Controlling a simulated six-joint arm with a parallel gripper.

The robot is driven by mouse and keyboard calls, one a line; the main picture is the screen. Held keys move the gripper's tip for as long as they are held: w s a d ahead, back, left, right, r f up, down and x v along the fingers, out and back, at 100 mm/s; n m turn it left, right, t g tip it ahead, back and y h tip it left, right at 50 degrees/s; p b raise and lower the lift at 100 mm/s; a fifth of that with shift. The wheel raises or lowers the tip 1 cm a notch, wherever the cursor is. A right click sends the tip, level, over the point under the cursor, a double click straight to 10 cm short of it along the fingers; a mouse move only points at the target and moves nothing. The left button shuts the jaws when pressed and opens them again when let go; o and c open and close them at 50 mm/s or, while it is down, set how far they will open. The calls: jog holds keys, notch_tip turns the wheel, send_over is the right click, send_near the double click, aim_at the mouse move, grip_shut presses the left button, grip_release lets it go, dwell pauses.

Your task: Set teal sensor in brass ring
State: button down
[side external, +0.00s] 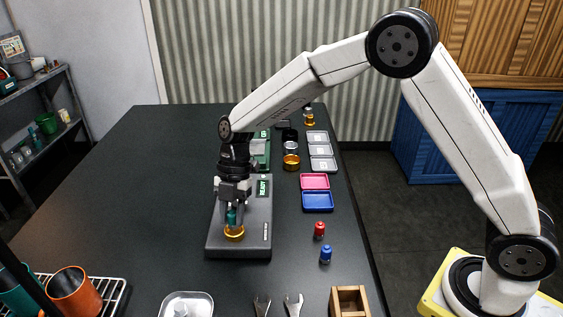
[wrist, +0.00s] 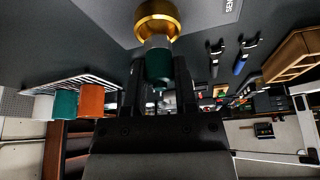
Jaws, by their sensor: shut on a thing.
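The teal sensor (side external: 231,217) is held upright between the fingers of my gripper (side external: 232,211), which is shut on it. In the wrist view the teal sensor (wrist: 158,65) shows between the fingers of my gripper (wrist: 160,85), with its grey end toward the brass ring. The brass ring (side external: 234,234) sits on the dark grey brewer base, directly below the sensor. In the wrist view the brass ring (wrist: 157,20) is around or right against the sensor's grey end. I cannot tell how deep the sensor sits in it.
The brewer base (side external: 240,249) lies flat on the black table. To its right are a red part (side external: 319,229), a blue part (side external: 326,254), and pink (side external: 315,182) and blue (side external: 318,202) trays. A wooden box (side external: 349,301), wrenches (side external: 293,304) and a metal dish (side external: 187,304) are in front.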

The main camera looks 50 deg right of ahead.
jog(key=shift+f, duration=1.1)
dwell(2.0)
grip_release()
jog(key=shift+r, duration=0.1)
dwell(0.3)
jog(key=shift+r, duration=4.05)
